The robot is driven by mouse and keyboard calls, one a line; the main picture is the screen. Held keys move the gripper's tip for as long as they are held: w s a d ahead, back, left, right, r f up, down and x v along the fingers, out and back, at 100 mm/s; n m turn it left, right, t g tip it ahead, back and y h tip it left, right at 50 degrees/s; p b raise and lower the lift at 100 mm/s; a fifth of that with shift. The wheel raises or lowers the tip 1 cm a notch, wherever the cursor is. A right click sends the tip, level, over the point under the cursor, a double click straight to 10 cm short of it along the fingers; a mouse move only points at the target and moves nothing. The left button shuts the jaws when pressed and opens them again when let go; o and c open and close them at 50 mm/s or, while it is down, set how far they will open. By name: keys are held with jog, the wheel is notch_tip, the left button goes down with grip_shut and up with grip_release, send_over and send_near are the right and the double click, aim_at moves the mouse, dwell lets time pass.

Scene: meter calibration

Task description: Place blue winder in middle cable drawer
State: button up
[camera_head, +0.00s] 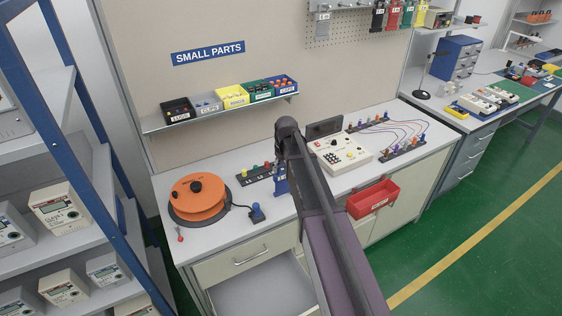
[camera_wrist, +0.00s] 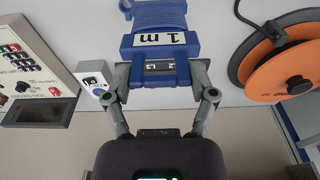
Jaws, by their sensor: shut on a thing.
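The blue winder (camera_wrist: 160,22) has a white "1 m" label and fills the top middle of the wrist view. My gripper (camera_wrist: 160,80) is shut on the winder's labelled end, with one finger on each side. In the head view only a strip of the blue winder (camera_head: 282,181) shows beside my dark arm, over the worktop; my fingers are mostly hidden there. Below a closed drawer front with a handle (camera_head: 250,255), a drawer (camera_head: 262,292) stands open, its grey inside looking empty. Its front is out of frame, and no label tells which drawer it is.
An orange reel (camera_head: 198,197) with a black cable stands on the worktop's left. A terminal strip (camera_head: 255,175), a beige meter unit (camera_head: 340,152) and a red bin (camera_head: 373,198) are around my arm. A shelf of small bins (camera_head: 230,97) is above. Meter racks line the left.

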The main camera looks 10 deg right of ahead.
jog(key=s+d+r+p, duration=0.1)
jog(key=s, duration=1.1)
jog(key=shift+s, duration=0.25)
jog(key=shift+d+r, duration=0.1)
jog(key=shift+d, duration=0.05)
